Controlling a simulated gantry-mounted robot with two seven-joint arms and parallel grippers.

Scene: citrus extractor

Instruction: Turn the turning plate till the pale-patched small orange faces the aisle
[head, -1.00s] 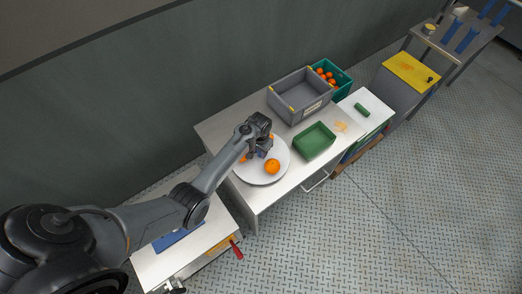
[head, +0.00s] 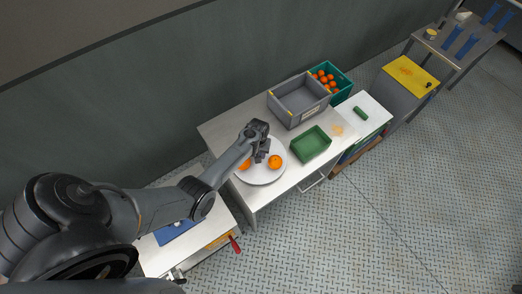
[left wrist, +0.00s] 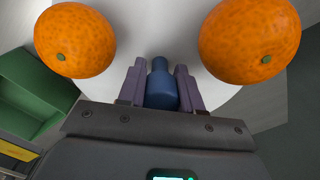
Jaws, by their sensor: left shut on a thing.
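The white round turning plate (head: 262,177) lies on the steel table. One orange (head: 275,161) sits on its right side and another orange (head: 244,165) on its left, partly behind my arm. In the left wrist view an orange (left wrist: 75,40) is at upper left and another (left wrist: 250,40) at upper right, each with a green stem spot. I see no pale patch on either. My left gripper (head: 262,156) is over the plate between them, its fingers (left wrist: 161,88) shut on a blue upright peg (left wrist: 161,86). My right gripper is not in view.
A green tray (head: 311,144) stands right of the plate, with a grey crate (head: 299,101) and a teal crate of oranges (head: 331,82) behind. A white board (head: 365,119) holds a green object. The aisle floor (head: 400,210) in front is clear.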

